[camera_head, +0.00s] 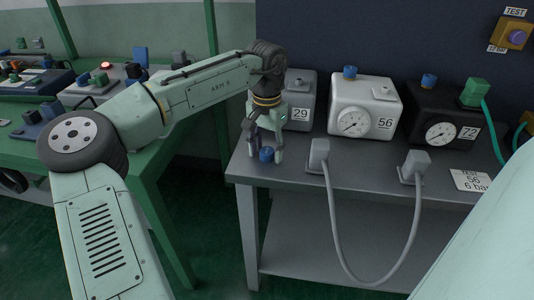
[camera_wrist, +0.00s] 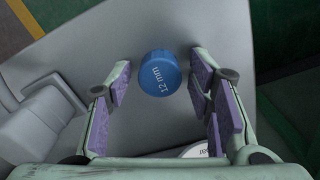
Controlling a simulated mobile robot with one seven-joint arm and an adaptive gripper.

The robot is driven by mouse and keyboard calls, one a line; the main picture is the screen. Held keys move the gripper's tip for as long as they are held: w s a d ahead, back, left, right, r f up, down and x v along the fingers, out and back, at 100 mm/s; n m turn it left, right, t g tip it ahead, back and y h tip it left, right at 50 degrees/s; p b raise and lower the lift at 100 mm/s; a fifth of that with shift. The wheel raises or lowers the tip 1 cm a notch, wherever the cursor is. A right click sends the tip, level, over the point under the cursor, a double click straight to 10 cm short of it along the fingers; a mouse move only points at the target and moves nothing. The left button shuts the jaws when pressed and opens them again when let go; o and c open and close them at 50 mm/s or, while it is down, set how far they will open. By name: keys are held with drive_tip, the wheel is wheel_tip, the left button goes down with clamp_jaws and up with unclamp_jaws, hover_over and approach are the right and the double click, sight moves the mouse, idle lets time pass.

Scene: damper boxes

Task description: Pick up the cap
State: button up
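The blue cap (camera_head: 266,155) lies on the grey table near its front left corner. In the wrist view the cap (camera_wrist: 159,73) shows its round top with the marking "12 mm". My gripper (camera_head: 266,152) points down over the cap. In the wrist view my gripper (camera_wrist: 157,85) is open, with purple-lined fingers on both sides of the cap and a gap to each. The cap sits toward the far end of the space between the fingers. I cannot tell how far above the table the fingertips are.
Boxes marked 29 (camera_head: 301,112), 56 (camera_head: 365,108) and 72 (camera_head: 441,118) stand along the back of the grey table (camera_head: 350,168). Two grey plugs (camera_head: 319,154) (camera_head: 415,165) joined by a hanging cable sit at the front. A green table (camera_head: 150,165) stands left.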

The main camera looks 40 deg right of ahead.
drive_tip(key=c, duration=0.7)
drive_tip(key=shift+r, duration=0.1)
